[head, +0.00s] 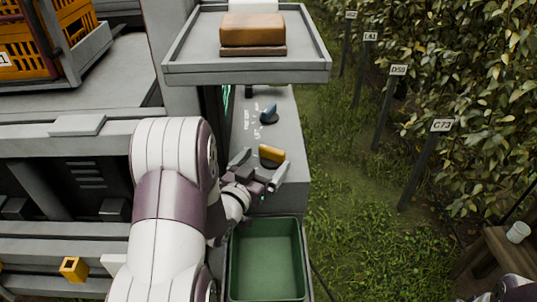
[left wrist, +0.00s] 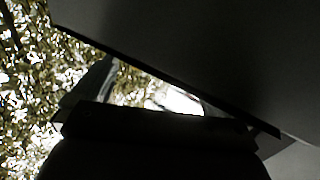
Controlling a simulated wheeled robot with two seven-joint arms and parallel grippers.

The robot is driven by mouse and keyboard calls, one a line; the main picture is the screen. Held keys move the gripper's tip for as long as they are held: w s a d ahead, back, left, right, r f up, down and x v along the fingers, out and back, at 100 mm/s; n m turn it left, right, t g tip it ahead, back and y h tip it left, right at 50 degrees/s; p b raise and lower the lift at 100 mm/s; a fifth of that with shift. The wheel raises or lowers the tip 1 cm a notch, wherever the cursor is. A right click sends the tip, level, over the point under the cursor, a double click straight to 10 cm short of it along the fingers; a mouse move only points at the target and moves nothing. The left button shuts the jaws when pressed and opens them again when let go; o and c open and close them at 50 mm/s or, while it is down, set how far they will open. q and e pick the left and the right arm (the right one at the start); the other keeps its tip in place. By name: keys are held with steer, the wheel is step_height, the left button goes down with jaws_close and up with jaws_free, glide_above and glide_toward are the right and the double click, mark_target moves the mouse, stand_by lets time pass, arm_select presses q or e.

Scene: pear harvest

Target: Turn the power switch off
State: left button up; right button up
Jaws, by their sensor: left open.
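A grey control panel (head: 285,190) stands in the middle of the head view. In the left wrist view, the fingers are apart and a dark surface fills the upper right; no switch is recognisable there. My right gripper is not visible.
A grey tray (head: 320,66) with a brown block (head: 252,30) overhangs the panel's back. A green bin (head: 267,222) lies in front of the panel. Orange crates (head: 20,45) stand at the upper left. Grass and labelled hedges lie right; a white cup (head: 517,232) stands on a wooden stand.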

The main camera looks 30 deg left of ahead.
mark_target(272, 155)
arm_select(q)
steer(key=shift+w, duration=1.45)
steer(key=c, duration=1)
